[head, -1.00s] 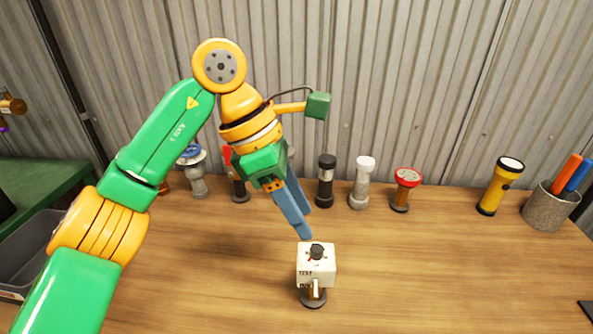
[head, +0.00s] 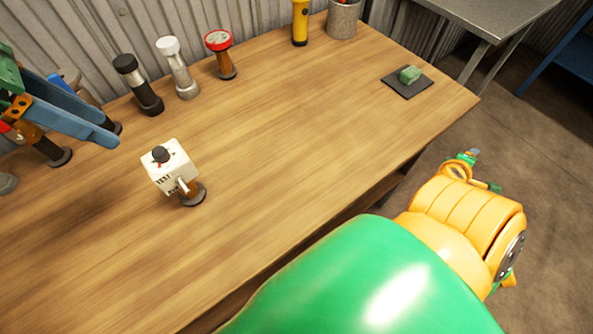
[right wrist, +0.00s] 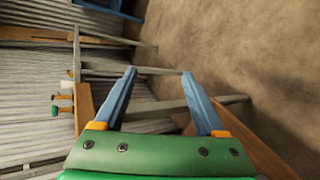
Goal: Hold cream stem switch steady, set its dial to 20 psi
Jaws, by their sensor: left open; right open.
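The cream stem switch (head: 172,168) stands on the wooden table at the left of the head view. It is a white box with a black dial (head: 161,154) on top, a small lever on its front and a dark round base. The dial's setting is too small to read. My right gripper (right wrist: 158,90) is open and empty in the right wrist view, away from the switch.
Behind the switch stand a black-topped stem (head: 138,85), a white-topped stem (head: 177,68) and a red-topped stem (head: 221,55). A yellow flashlight (head: 300,22) and a grey cup (head: 343,18) are at the back. A green block (head: 410,74) lies on a dark mat (head: 395,86). The table's middle is clear.

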